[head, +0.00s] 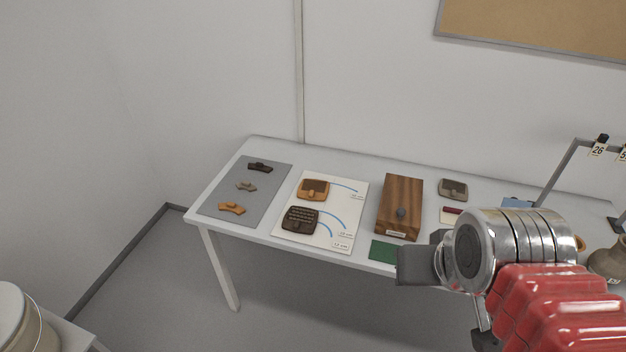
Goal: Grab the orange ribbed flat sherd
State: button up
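Two orange sherds show in the head view. One orange sherd (232,208) lies on the grey mat at the left of the table. Another orange sherd (313,189), with a darker brown patch on its face, lies on the white printed sheet. Ribs are too small to make out on either one. My gripper (418,265) seems to be the dark grey block at the end of my arm, at the table's front edge on the right. It is well apart from both orange sherds. Its fingers cannot be made out.
The grey mat (218,200) also holds a dark sherd (260,167) and a small grey-brown sherd (246,187). The white sheet (348,215) also holds a dark textured sherd (300,219). A wooden box (402,195) with a knob stands right of the sheet. A green card (382,251) lies at the front edge.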

aim_at(309, 189)
jog(key=i, duration=1)
jog(key=u, duration=1.85)
